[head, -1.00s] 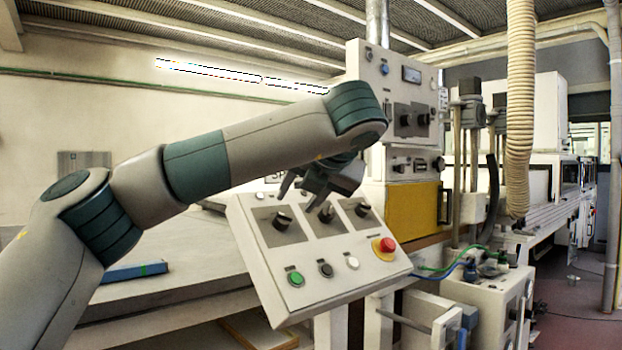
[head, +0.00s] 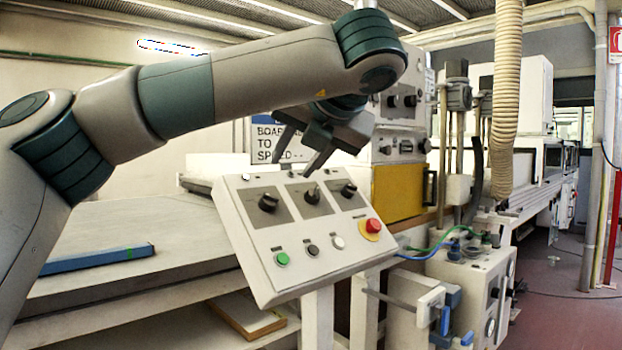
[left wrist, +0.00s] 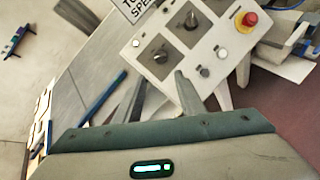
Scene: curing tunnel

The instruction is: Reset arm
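My left arm reaches in from the left in the head view. My left gripper (head: 299,158) hangs above the upper edge of a tilted white control panel (head: 305,263). Its two fingers are spread apart with nothing between them, and they look clear of the knobs. The panel carries black rotary knobs (head: 268,202), a green button (head: 282,259) and a red emergency button (head: 373,226). In the left wrist view the open fingers (left wrist: 158,98) show in front of the same panel (left wrist: 205,45). My right gripper is in neither view.
A blue bar (head: 97,260) lies on the grey table at left. A sign (head: 270,141) stands behind the gripper. A tall cabinet with a yellow door (head: 402,192) stands behind the panel. A ribbed hose (head: 507,90) hangs at right. Floor at far right is mostly clear.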

